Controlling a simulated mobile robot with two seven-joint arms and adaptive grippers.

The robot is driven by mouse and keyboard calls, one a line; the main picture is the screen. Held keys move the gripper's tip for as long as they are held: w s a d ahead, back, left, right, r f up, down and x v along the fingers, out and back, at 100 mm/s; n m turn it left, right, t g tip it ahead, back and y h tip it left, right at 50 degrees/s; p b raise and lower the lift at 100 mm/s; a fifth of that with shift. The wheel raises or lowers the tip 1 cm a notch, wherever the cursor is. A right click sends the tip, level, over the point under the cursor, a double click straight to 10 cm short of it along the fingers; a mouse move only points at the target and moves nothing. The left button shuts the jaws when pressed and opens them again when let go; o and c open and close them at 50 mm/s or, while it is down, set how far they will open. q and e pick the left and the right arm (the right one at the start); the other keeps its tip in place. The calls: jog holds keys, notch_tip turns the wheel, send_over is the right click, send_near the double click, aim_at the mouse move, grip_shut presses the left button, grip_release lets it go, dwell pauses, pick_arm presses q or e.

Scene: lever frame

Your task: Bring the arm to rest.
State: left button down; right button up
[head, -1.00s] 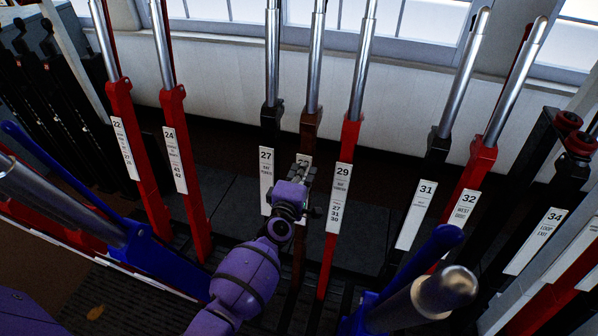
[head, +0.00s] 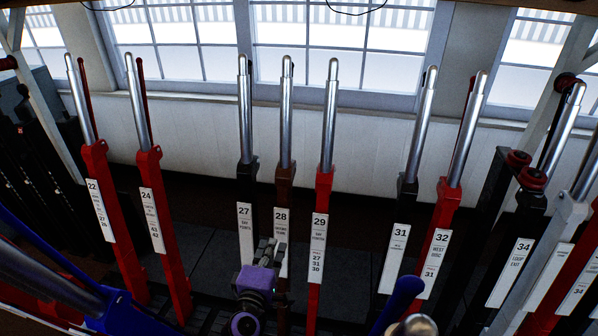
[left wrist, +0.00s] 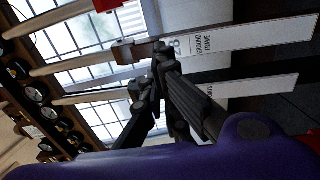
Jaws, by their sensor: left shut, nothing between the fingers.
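My left arm (head: 245,322) is purple and comes up from the bottom of the head view. Its dark left gripper (head: 269,248) is shut and empty, in front of the lower part of the label on brown lever 28 (head: 285,180). The left wrist view shows the dark fingers (left wrist: 150,72) near the white label of lever 28 (left wrist: 205,42), which reads "GROUND FRAME". I cannot tell whether the fingers touch the lever. My right gripper is not in view.
Black lever 27 (head: 246,180) and red lever 29 (head: 324,190) stand close on either side. Levers 31 (head: 405,195) and 32 (head: 446,200) stand to the right. Blue levers lean toward me at lower left (head: 125,315) and lower right (head: 398,300). Windows line the back.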

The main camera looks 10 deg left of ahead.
pick_arm(q)
jog(key=s+a+f+m+g+p, duration=0.1)
jog(key=s+m, duration=0.5)
jog(key=s, duration=0.7)
jog(key=s+a+f+m+g+p, duration=0.1)
jog(key=s+f+m+g, duration=0.3)
jog(key=s, duration=1)
jog(key=s+a+f+m+g+p, duration=0.1)
jog(key=s+f+m+g+p, duration=0.2)
jog(key=s, duration=1)
notch_tip(320, 180, down, 2)
jog(key=m, duration=0.5)
jog(key=shift+s+a+g+p, duration=0.2)
jog(key=shift+s+g+p, duration=0.1)
jog(key=shift+s, duration=0.1)
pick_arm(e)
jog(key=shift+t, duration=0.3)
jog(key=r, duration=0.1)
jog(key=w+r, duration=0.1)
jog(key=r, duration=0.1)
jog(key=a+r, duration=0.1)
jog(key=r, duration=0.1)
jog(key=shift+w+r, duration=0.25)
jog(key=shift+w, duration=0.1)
